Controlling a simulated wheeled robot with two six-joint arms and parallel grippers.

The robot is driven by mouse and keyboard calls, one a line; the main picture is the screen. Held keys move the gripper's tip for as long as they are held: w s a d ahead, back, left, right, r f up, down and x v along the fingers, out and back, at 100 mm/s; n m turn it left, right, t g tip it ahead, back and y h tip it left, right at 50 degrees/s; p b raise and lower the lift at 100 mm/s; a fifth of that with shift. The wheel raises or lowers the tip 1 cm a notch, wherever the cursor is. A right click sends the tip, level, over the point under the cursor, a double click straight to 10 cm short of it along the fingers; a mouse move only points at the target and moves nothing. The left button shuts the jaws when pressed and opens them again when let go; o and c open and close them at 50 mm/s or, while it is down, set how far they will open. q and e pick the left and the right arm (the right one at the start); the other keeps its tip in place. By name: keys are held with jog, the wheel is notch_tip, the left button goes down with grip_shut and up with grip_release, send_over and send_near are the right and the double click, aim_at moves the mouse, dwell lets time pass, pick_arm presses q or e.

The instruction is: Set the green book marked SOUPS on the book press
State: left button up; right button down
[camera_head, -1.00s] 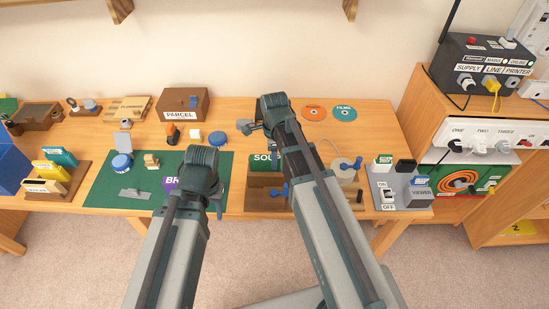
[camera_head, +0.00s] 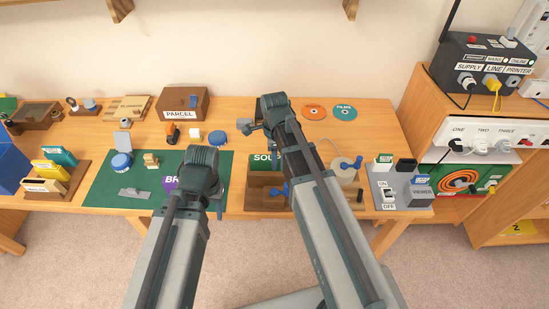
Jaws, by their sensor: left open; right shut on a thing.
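The green book marked SOUPS (camera_head: 261,161) shows its upper left part, with the letters SOU readable. My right arm covers the rest. The book is at the back of a brown wooden holder with blue wing handles, which looks like the book press (camera_head: 262,201), near the table's front edge. I cannot tell whether the book rests on it. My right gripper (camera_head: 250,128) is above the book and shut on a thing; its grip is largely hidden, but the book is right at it. My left gripper (camera_head: 218,207) is open and empty, left of the press.
A green mat (camera_head: 105,190) on the left holds a purple piece (camera_head: 170,184), a blue-topped jar (camera_head: 121,162) and small items. A PARCEL box (camera_head: 184,103) stands behind. Right of the press are a round pale device (camera_head: 345,174) and a grey VIEWER unit (camera_head: 420,195). Two discs (camera_head: 314,112) lie at the back.

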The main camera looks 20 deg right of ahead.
dwell(0.6)
jog(key=shift+c, duration=2.2)
grip_release()
jog(key=shift+r+p, duration=3.45)
jog(key=shift+r, duration=0.05)
jog(key=s+a+n, duration=0.5)
jog(key=s+n, duration=0.2)
jog(key=n, duration=0.5)
jog(key=s+a+n+h, duration=0.1)
jog(key=s+a+n, duration=0.4)
jog(key=n, duration=0.8)
jog(key=shift+s+a, duration=0.25)
jog(key=shift+s, duration=0.9)
